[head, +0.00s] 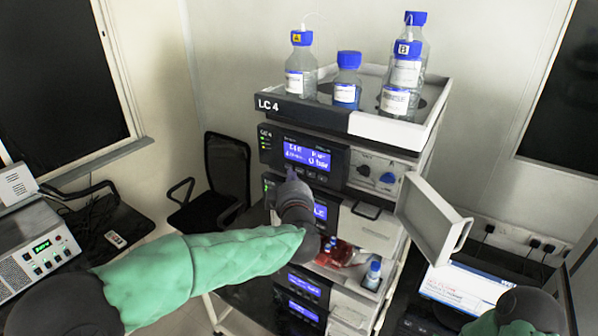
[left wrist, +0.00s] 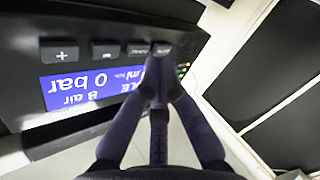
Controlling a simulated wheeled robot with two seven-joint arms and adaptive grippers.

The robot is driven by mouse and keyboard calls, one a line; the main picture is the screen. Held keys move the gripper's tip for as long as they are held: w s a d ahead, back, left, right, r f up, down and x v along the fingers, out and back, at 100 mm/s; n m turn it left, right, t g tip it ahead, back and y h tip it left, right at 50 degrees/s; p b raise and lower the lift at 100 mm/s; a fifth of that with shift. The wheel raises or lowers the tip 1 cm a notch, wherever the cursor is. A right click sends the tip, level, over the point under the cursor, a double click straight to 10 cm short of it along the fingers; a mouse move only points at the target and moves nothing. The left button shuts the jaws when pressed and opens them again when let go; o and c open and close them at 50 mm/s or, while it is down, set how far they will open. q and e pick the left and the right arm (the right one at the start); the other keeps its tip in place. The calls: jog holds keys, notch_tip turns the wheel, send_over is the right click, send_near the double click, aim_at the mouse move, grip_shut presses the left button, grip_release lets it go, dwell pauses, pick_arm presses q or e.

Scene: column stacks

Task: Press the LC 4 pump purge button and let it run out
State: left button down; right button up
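The LC 4 stack (head: 305,108) stands in the middle of the head view. Its upper pump module has a lit blue display (head: 307,156) with small buttons below. The left wrist view shows this display (left wrist: 95,85) upside down, reading "0 bar" and "B air". A row of dark buttons (left wrist: 105,50) runs along it; the fine labels are too blurred to read. My left gripper (head: 290,174) is at the module's front, at the display's lower left. Its fingertips (left wrist: 160,72) are together and empty, over or at the end button (left wrist: 162,47); contact cannot be told.
Blue-capped bottles (head: 346,80) stand in the top tray (head: 376,124). An open door panel (head: 433,222) juts out on the stack's right. A black chair (head: 228,165) and a bench instrument (head: 35,250) are at left. A laptop (head: 455,290) is at lower right, near my right arm.

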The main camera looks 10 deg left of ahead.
pick_arm(q)
jog(key=shift+w, duration=0.1)
dwell(0.5)
jog(key=shift+w+d, duration=0.15)
jog(key=shift+w, duration=0.2)
jog(key=shift+w+d, duration=0.1)
jog(key=shift+w, duration=0.2)
dwell(0.8)
jog(key=shift+s, duration=0.1)
jog(key=shift+s+a, duration=0.25)
jog(key=shift+s, duration=0.4)
jog(key=s, duration=0.1)
jog(key=s+a, duration=0.1)
jog(key=s, duration=0.2)
jog(key=shift+s+a+b, duration=0.35)
jog(key=shift+s, duration=0.05)
